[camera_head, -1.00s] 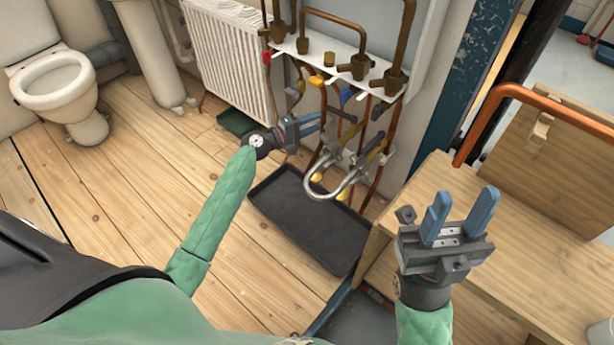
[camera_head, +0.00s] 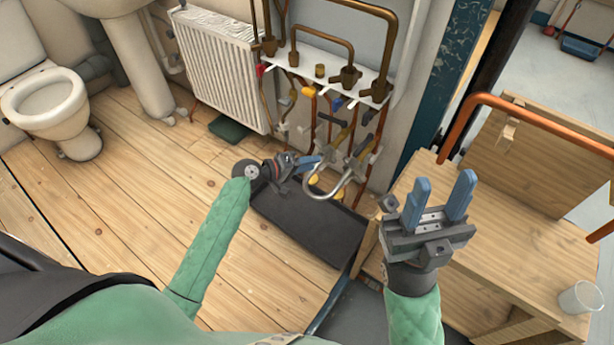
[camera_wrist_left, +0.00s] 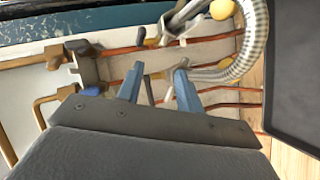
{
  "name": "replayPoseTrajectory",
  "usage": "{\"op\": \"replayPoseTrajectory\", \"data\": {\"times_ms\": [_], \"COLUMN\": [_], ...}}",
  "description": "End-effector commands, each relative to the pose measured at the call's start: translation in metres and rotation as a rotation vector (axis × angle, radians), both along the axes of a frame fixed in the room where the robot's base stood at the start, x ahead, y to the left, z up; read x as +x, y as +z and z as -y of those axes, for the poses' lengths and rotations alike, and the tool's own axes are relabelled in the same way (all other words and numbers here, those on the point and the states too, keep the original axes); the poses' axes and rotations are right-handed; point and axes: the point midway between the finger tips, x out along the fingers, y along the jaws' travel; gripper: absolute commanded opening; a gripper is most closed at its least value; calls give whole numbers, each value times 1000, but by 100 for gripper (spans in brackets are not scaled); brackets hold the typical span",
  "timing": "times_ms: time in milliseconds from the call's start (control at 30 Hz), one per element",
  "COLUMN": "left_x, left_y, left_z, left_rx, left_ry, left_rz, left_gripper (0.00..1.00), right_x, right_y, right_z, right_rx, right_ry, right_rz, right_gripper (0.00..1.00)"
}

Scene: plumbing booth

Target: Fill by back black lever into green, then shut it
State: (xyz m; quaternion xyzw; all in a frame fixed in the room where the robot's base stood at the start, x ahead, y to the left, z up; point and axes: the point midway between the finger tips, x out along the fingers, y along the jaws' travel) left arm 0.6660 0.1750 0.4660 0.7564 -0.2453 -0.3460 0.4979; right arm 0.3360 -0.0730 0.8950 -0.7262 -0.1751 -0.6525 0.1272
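The silver braided hose (camera_head: 334,192) hangs in a loop between two valves under the pipe shelf. One black lever (camera_head: 330,118) shows above it and another black lever (camera_head: 362,147) sits further right. A small dark green container (camera_head: 229,130) is on the floor by the radiator. My left gripper (camera_head: 307,163) is left of the hose loop, over the black tray. In the left wrist view its blue fingers (camera_wrist_left: 158,87) are apart, with a thin dark bar visible between them; I cannot tell whether it touches them. My right gripper (camera_head: 438,198) is open and empty near the wooden bench.
A black tray (camera_head: 306,222) lies on the floor below the pipes. A white radiator (camera_head: 217,70) is at the back, with copper pipes (camera_head: 320,45) beside it. A wooden bench (camera_head: 510,250) with a glass (camera_head: 580,297) is at right. The wood floor at left is clear.

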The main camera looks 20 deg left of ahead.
Motion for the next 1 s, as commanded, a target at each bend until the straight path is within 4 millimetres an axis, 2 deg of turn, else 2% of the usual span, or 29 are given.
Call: {"op": "replayPoseTrajectory", "data": {"times_ms": [33,100,400,600,900,933,1000], "left_x": [-7,-16,-50,-60,-61,-61,-60], "left_y": [6,8,12,13,12,12,11], "left_z": [4,9,26,30,31,31,31], "left_rx": [19,51,161,196,203,202,202], "left_ry": [-12,-27,-86,-103,-107,-106,-107], "left_rz": [-4,-4,-14,-16,-16,-17,-16], "left_gripper": [36,36,36,36,36,34,21], "right_x": [0,0,0,0,0,0,0], "right_y": [10,16,37,42,42,42,40], "right_z": [0,0,0,0,0,0,0], "right_rx": [0,0,0,0,0,0,0], "right_ry": [0,0,0,0,0,0,0], "right_rz": [0,0,0,0,0,0,0], "right_gripper": [38,38,38,38,38,38,38]}}
